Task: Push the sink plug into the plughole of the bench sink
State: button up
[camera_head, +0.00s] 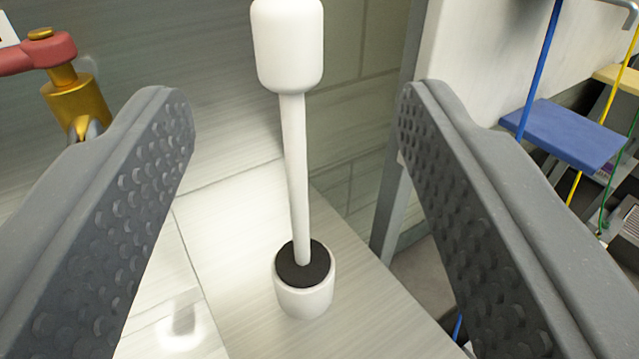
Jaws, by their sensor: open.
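A white upright object stands between my fingers. It has a thick rounded handle (288,45), a thin white rod (297,170) and a black disc (304,266) at the foot, set in a short white cup (304,298) on a pale surface. I cannot tell whether this is the sink plug. My gripper (292,97) is open, with one dark studded finger on each side of the rod. Gaps show on both sides and nothing is held. I cannot make out a plughole or a clear sink rim.
A brass tap (74,104) with a red handle (38,54) is at the upper left. A grey wall (360,120) stands behind the rod. At the right, a grey post (393,200), a blue slab (566,134) and blue and yellow cords show. The pale surface (240,230) is bare around the cup.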

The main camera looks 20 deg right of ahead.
aim_at(295, 41)
jog(key=x, duration=0.7)
jog(key=shift+w+f, duration=0.1)
jog(key=shift+w, duration=0.1)
jog(key=shift+a+b+x, duration=0.2)
jog(key=shift+b+x, duration=0.3)
jog(key=shift+x, duration=2.2)
grip_shut()
